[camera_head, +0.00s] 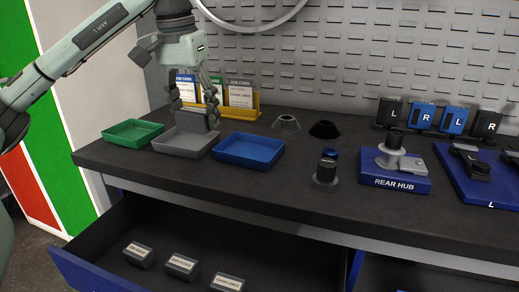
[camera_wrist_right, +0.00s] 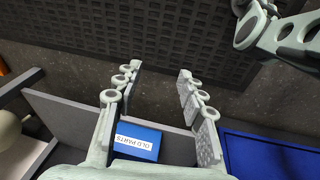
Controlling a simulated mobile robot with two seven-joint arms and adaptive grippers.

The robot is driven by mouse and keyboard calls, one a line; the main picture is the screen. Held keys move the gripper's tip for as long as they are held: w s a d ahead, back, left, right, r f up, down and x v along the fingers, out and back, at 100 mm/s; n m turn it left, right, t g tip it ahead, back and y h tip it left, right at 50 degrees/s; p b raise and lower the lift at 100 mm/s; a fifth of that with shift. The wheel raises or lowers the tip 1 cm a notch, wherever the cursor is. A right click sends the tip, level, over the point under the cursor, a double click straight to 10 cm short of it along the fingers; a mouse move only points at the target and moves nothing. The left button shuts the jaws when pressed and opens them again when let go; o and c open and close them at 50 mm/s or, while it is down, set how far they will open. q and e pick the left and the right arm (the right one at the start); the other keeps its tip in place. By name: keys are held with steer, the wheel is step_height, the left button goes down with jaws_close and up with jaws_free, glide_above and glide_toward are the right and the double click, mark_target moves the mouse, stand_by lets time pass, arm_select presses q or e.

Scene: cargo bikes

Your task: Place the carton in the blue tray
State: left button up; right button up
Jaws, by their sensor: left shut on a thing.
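My left gripper (camera_head: 194,100) is low over the grey tray (camera_head: 170,146), at the back left of the bench. It is shut on a grey carton (camera_head: 197,120), which is partly hidden by the fingers. I cannot tell whether the carton touches the tray floor. The blue tray (camera_head: 248,151) is just right of the grey tray and is empty. In the right wrist view my right gripper (camera_wrist_right: 158,78) is open, with nothing between its fingertips.
A green tray (camera_head: 133,132) stands left of the grey one. Job cards in a yellow holder (camera_head: 243,109) stand behind. Several labelled boxes lie in the open drawer (camera_head: 75,270) below.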

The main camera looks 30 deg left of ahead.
arm_select(q)
steer(key=w+d+f, duration=0.1)
steer(key=w+f, duration=0.1)
steer(key=w, duration=0.1)
steer(key=w+d+f, duration=0.1)
steer(key=w+f, duration=0.1)
steer(key=w, duration=0.1)
steer(key=w+d+f, duration=0.1)
steer(key=w+f, duration=0.1)
steer(key=w, duration=0.2)
steer(key=shift+d+f, duration=0.25)
steer(key=shift+d, duration=0.1)
steer(key=shift+w+d+f, duration=0.1)
steer(key=shift+w+f, duration=0.05)
steer(key=shift+w, duration=0.1)
steer(key=shift+f, duration=0.3)
step_height(320, 180, down, 3)
steer(key=shift+f, duration=0.3)
arm_select(e)
steer(key=shift+s, duration=0.1)
arm_select(q)
steer(key=shift+f, duration=0.1)
